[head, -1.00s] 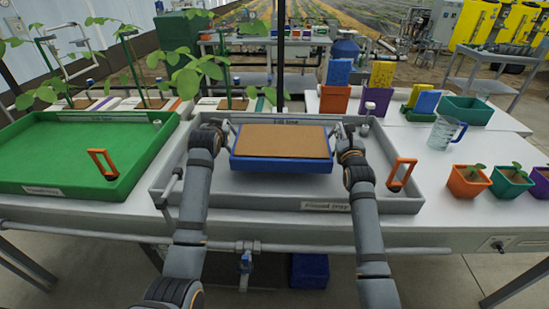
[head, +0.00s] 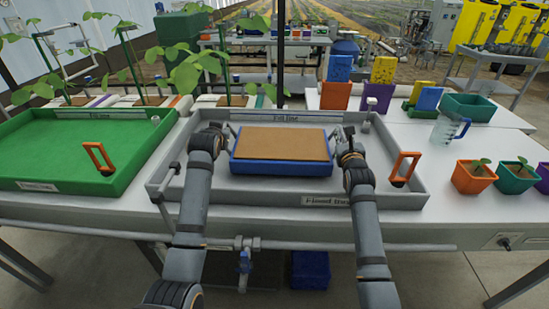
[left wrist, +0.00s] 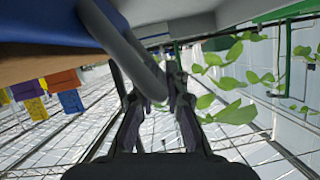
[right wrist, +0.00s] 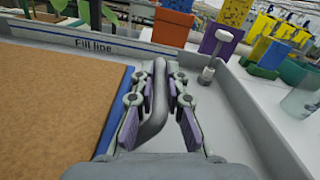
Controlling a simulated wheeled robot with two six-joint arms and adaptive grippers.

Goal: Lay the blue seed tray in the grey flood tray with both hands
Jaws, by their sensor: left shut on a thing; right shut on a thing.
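The blue seed tray (head: 281,168), filled with flat brown soil, is level inside the grey flood tray (head: 330,197). I cannot tell whether it touches the floor. My left gripper (head: 226,131) is shut on the grey handle at its left end; the handle (left wrist: 125,45) shows close up in the left wrist view. My right gripper (head: 340,132) is shut on the handle at its right end. In the right wrist view my right gripper (right wrist: 158,90) has the grey handle (right wrist: 157,115) between its fingers, beside the brown soil (right wrist: 60,100).
A green tray (head: 80,150) with an orange handle stands to the left. An orange handle (head: 404,168) rises at the flood tray's right side. Several potted seedlings (head: 474,176) and a clear jug (head: 447,131) stand to the right. Leafy plants (head: 185,65) stand behind.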

